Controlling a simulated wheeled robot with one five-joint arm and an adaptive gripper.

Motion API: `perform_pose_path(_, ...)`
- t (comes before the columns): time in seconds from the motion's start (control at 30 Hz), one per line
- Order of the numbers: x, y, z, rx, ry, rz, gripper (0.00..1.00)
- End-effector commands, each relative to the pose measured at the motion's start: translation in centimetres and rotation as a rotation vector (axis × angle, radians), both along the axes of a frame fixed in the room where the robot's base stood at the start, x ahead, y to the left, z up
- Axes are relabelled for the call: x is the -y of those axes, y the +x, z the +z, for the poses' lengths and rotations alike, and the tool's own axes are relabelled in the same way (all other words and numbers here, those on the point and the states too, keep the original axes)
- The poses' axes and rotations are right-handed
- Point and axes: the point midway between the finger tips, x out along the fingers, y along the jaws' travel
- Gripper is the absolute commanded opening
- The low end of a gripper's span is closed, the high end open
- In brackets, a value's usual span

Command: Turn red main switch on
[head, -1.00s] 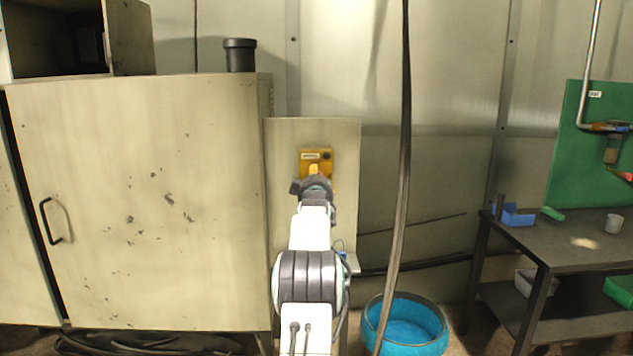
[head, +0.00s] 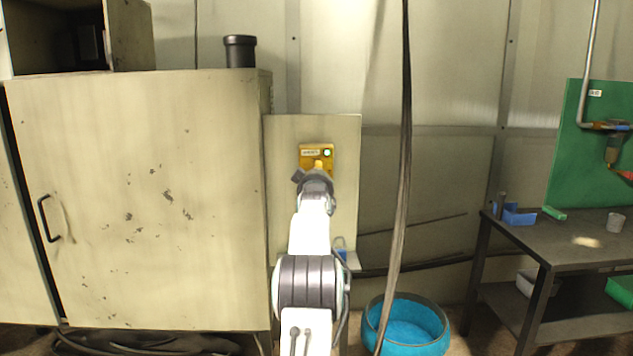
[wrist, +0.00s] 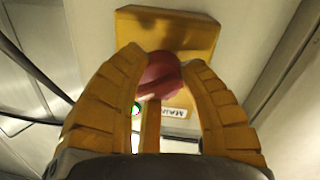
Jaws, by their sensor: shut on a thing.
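The red main switch (wrist: 162,74) is a red rotary knob in the wrist view. Its yellow switch box (wrist: 175,30) also shows in the head view (head: 316,150), mounted on a pale panel (head: 285,190). My gripper (wrist: 160,62) has its yellow fingers on both sides of the red knob, shut on it. In the head view my gripper (head: 319,166) is at the front of the box and hides the knob. A small lamp (head: 327,153) on the box glows green and also shows in the wrist view (wrist: 136,108). A label reading "MAIN" is partly visible.
A large beige cabinet (head: 140,200) stands left of the panel. A black cable (head: 403,150) hangs to the right, above a blue round bin (head: 408,325). A dark workbench (head: 560,245) with small bins stands at the far right.

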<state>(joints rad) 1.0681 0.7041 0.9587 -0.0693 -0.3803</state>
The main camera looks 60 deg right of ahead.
Motion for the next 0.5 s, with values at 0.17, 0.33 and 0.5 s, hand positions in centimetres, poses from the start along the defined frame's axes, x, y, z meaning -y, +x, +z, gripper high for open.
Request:
perform_pose_path(0.17,0.04,0.04,-0.22,0.121,0.085,-0.005,0.06)
perform_pose_path(0.33,0.01,0.12,-0.24,0.225,0.151,-0.008,0.06)
perform_pose_path(0.5,-0.03,0.19,-0.29,0.303,0.202,-0.011,0.06)
